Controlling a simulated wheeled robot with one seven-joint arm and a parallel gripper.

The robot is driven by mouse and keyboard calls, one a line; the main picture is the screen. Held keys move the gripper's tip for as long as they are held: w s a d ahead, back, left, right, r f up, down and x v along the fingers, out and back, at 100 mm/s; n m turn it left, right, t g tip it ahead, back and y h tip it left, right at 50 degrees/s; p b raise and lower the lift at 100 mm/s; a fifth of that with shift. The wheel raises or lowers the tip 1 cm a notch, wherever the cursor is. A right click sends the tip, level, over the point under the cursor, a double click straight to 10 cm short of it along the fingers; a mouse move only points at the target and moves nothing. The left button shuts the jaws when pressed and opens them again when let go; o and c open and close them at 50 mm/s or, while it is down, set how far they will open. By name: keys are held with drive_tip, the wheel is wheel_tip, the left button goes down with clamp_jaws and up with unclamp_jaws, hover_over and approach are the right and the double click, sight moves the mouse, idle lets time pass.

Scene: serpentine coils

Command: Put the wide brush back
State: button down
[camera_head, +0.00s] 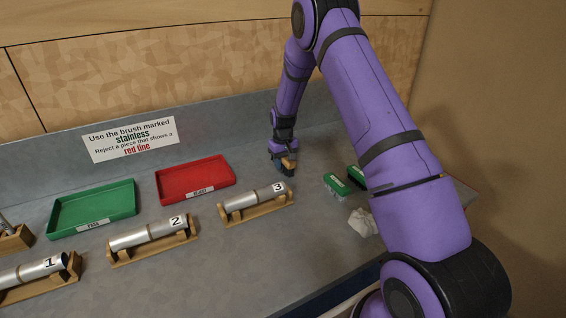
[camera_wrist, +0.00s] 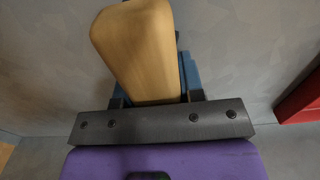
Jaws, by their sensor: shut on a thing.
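My gripper (camera_head: 284,165) is above the grey bench, right of the red tray and behind tube 3. It is shut on a light wooden piece (camera_head: 290,161), which looks like the handle of the wide brush. In the wrist view this wooden handle (camera_wrist: 138,50) is a thick rounded block between the blue fingers of my gripper (camera_wrist: 152,80). Its bristles and any marking are hidden. I cannot tell whether it touches the bench. A wooden holder (camera_head: 14,240) with thin metallic-looking items stands at the left edge, partly cut off.
A red tray (camera_head: 195,178) and a green tray (camera_head: 95,207) lie along the back. Metal tubes 1 (camera_head: 28,270), 2 (camera_head: 140,236) and 3 (camera_head: 245,199) rest on wooden cradles in front. Small green-topped boxes (camera_head: 337,184) and a crumpled white cloth (camera_head: 362,222) lie right. A sign (camera_head: 130,138) stands behind.

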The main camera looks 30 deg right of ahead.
drive_tip(key=c, duration=0.7)
unclamp_jaws()
drive_tip(key=shift+f, duration=0.1)
drive_tip(key=shift+c, duration=0.2)
wheel_tip(320, 180, up, 12)
drive_tip(key=shift+r, duration=0.1)
drive_tip(key=s+a+r+t, duration=0.1)
drive_tip(key=s+a+r, duration=0.2)
drive_tip(key=s+r, duration=0.75)
drive_tip(key=s+a+r+t, duration=0.2)
drive_tip(key=s+a+r, duration=0.2)
drive_tip(key=s+r, duration=0.65)
drive_tip(key=s+a+r+t, duration=0.1)
drive_tip(key=s+a+r, duration=0.1)
drive_tip(key=s, duration=0.9)
drive_tip(key=s+a+r+t, duration=0.1)
drive_tip(key=s+r, duration=0.2)
drive_tip(key=s, duration=0.8)
drive_tip(key=shift+s+a+r, duration=0.3)
drive_tip(key=shift+s+a, duration=0.1)
